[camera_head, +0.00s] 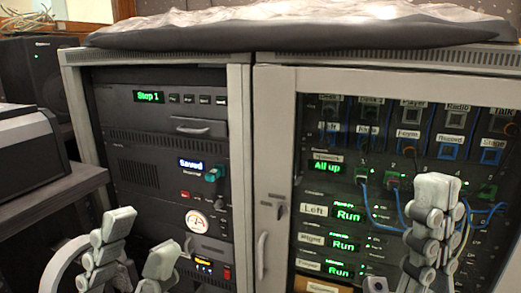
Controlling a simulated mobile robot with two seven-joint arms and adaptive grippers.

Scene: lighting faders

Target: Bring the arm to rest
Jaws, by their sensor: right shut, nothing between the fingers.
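My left gripper (141,240) is at the lower left, in front of the left cabinet. Its two fingers stand apart with nothing seen between them. My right gripper (436,183) is at the lower right, in front of the right cabinet's panel. Its fingers are shut together and empty, pointing up. The left rack (140,125) shows a "Stop 1" display (149,97) and a "Saved" display (190,164). The right rack shows an "All up" display (327,167) and several "Run" displays (347,215). My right gripper hides part of this panel.
A grey cabinet frame (273,150) with a door handle (261,255) divides the racks. A crumpled cover (300,28) lies on top. Blue cables (371,210) hang on the right panel. A dark speaker (38,72) and a grey device (28,150) stand at left.

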